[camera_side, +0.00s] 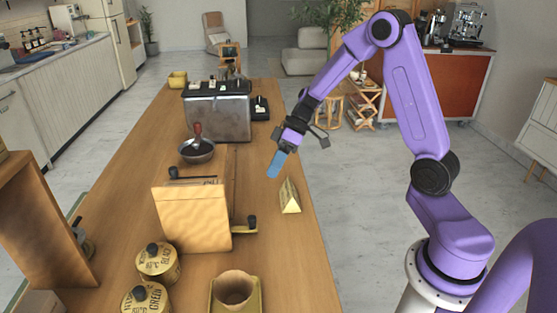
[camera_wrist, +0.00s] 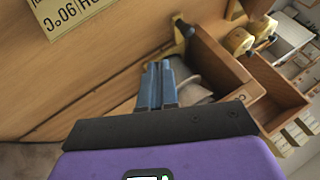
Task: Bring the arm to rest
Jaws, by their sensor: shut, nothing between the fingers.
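My gripper (camera_side: 277,163) is at the end of my purple arm, raised above the right edge of the wooden table (camera_side: 285,251). Its blue fingers are together with nothing between them, as the wrist view (camera_wrist: 157,88) also shows. In the side view it is above and a little left of a yellow wedge-shaped sign (camera_side: 289,196). The sign's printed face (camera_wrist: 68,14) shows at the upper left of the wrist view. My gripper appears apart from everything on the table.
A wooden box with a crank (camera_side: 192,216) stands left of the sign. Behind it are a dark bowl (camera_side: 196,150) and a metal machine (camera_side: 218,112). Two yellow tins (camera_side: 157,263) and a yellow holder with a cup (camera_side: 235,290) stand in front.

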